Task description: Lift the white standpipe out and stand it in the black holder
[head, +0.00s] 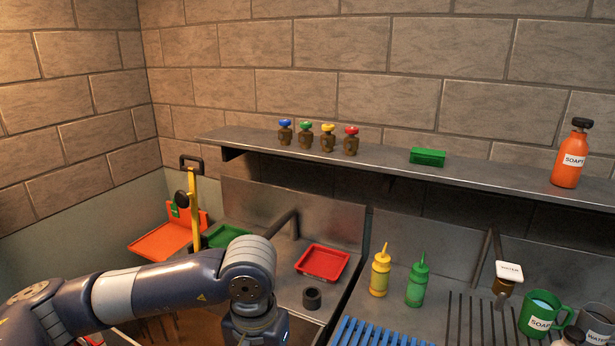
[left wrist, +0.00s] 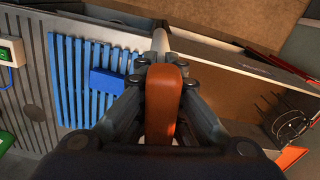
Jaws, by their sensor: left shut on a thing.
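The black holder (head: 312,298), a short dark open-topped cylinder, stands empty on the steel counter in front of the red tray. My left arm comes in from the left and bends down; its gripper is below the lower edge of the head view. In the left wrist view my left gripper (left wrist: 162,72) is shut on a long orange-brown piece (left wrist: 163,105). A small pale patch shows at its near end; I cannot tell whether this is part of the standpipe. No white standpipe shows clearly in either view. My right gripper is not in view.
A red tray (head: 322,262) lies behind the holder, and a green tray (head: 226,236) is to its left. Yellow (head: 380,272) and green (head: 417,283) bottles stand to the right. A blue rack (left wrist: 68,85) bears a blue block (left wrist: 107,82). Mugs stand at far right.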

